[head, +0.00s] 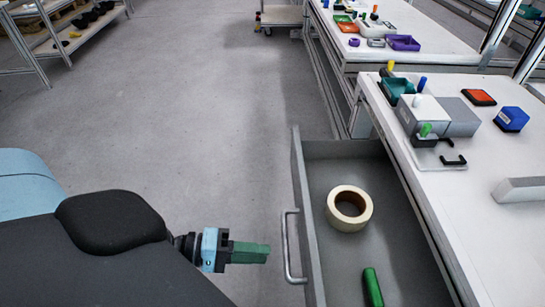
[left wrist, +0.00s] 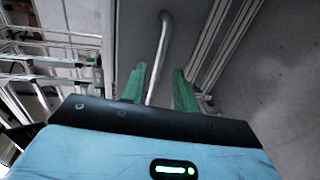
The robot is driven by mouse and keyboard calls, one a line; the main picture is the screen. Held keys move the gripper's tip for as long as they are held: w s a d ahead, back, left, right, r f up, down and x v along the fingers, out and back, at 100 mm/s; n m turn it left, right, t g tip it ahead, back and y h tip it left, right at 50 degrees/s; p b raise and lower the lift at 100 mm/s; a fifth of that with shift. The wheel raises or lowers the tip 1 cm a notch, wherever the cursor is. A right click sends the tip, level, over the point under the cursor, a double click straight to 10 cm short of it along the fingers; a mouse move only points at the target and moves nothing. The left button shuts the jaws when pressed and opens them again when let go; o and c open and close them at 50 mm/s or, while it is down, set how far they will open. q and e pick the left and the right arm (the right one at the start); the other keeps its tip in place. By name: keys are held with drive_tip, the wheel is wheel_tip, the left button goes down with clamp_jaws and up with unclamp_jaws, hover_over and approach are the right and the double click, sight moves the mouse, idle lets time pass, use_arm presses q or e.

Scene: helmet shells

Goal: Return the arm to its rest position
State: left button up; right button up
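My left gripper (head: 266,252) has green fingers and reaches in from the left in the head view, its tips just left of the metal drawer handle (head: 287,245). In the left wrist view its two fingers (left wrist: 160,82) stand apart with nothing held between them. The handle (left wrist: 163,45) appears beyond and between the fingers there; contact does not show. The grey drawer (head: 300,180) is pulled open. My right gripper is in neither view.
In the drawer lie a cream tape roll (head: 349,208) and a green cylindrical object (head: 373,287). The white workbench (head: 455,200) on the right carries boxes and small parts. Open floor (head: 200,110) lies left of the drawer. A shelf rack (head: 60,45) stands far left.

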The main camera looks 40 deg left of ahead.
use_arm(q)
drive_tip(key=shift+s+a+r, duration=0.1)
drive_tip(key=shift+s+a, duration=0.25)
drive_tip(key=shift+a, duration=0.05)
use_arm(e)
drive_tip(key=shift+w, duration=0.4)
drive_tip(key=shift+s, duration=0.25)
